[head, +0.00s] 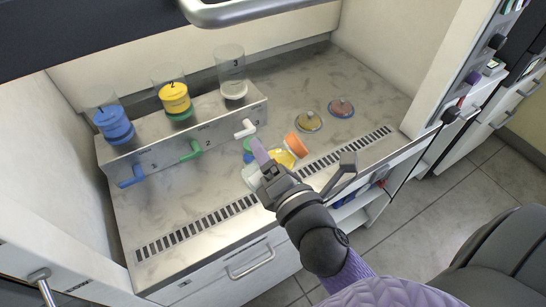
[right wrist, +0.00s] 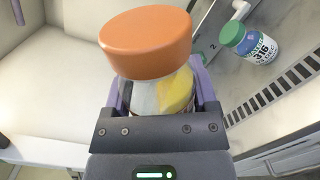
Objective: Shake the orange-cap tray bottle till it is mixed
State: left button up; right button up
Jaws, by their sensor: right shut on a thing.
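The orange-cap bottle (head: 297,144) is held tilted in my right gripper (head: 270,163), above the metal work surface. In the right wrist view, the orange cap (right wrist: 146,33) shows large above the gripper (right wrist: 158,95). Its purple fingers are shut on either side of the bottle's body. The visible body shows a pale grey-white part and a yellow part side by side; its lower end is hidden by the gripper. My left gripper is not in view.
A green-cap bottle labelled 316 (right wrist: 262,46) stands near the slotted vent. A metal dispenser block (head: 185,135) carries blue, yellow and white cylinders, with spouts in front. Two small domed lids (head: 309,121) (head: 341,108) lie at the back right. The surface's left front is clear.

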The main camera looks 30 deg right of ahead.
jog(key=n+p, duration=0.1)
jog(key=n, duration=0.2)
jog(key=n+p, duration=0.1)
jog(key=n, duration=0.5)
jog(key=shift+r+p, duration=0.3)
jog(key=shift+p, duration=0.1)
jog(key=n, duration=0.2)
jog(key=shift+f+n, duration=0.2)
jog(key=shift+n, duration=0.2)
jog(key=shift+f+m, duration=0.15)
jog(key=shift+m, duration=1.55)
jog(key=m, duration=0.5)
jog(key=shift+m+b, duration=0.3)
jog(key=shift+b, duration=0.1)
jog(key=m, duration=0.8)
jog(key=shift+p, duration=0.35)
jog(key=n, duration=0.3)
jog(key=shift+n, duration=0.4)
jog(key=n, duration=0.5)
jog(key=shift+p, duration=0.35)
jog(key=n, duration=0.3)
jog(key=shift+n, duration=0.4)
jog(key=n, duration=0.4)
jog(key=shift+n+p, duration=0.3)
jog(key=shift+p, duration=0.05)
